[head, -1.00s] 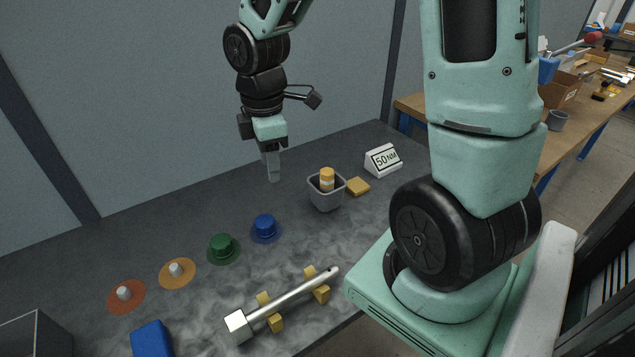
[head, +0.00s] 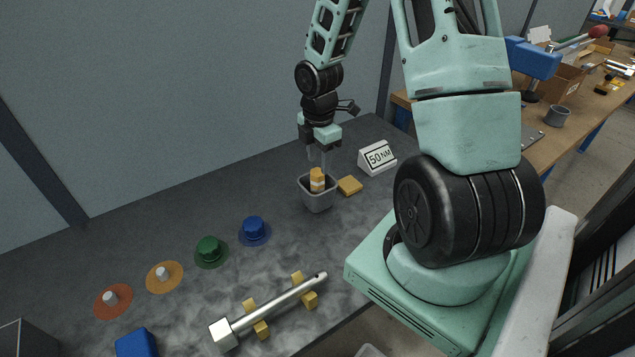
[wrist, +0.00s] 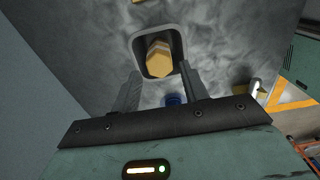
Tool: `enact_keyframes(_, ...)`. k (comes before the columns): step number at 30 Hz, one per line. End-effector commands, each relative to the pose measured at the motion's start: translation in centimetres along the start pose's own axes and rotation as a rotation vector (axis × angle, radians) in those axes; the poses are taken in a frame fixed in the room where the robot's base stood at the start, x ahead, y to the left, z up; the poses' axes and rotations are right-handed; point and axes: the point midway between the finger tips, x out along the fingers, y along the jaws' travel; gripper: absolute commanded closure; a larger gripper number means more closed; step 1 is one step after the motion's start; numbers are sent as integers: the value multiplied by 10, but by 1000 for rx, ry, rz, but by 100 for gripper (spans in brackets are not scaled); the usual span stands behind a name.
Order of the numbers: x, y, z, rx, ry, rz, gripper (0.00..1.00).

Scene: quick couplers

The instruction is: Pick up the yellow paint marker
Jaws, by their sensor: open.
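The yellow paint marker (head: 317,180), with a pale band, stands in a small grey cup (head: 318,201) on the dark bench. It also shows end-on in the wrist view (wrist: 158,59), inside the cup's square rim (wrist: 139,45). My gripper (head: 320,160) points down just above the marker and cup. In the wrist view my gripper (wrist: 160,80) has its two fingers apart, with nothing between them; the marker lies beyond their tips. How far the fingertips are from the marker in height is hard to tell.
A yellow block (head: 350,186) lies just right of the cup, with a white "50 NM" sign (head: 377,158) behind it. Blue (head: 254,229) and green (head: 209,249) couplers stand to the left. A torque wrench (head: 270,310) rests on yellow supports in front.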

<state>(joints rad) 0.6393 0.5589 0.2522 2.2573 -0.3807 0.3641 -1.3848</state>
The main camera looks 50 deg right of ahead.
Motion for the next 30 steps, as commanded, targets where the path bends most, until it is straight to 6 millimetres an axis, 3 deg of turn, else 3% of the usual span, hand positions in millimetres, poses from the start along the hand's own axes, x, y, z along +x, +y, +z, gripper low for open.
enact_keyframes(8, 22, 0, -1, 0, 0, 0, 56)
enact_keyframes(18, 64, 2, -3, 1, 0, -2, 56)
enact_keyframes(28, 70, 2, -2, 2, -1, 1, 56)
enact_keyframes(30, 70, 2, -2, 2, -1, 1, 75)
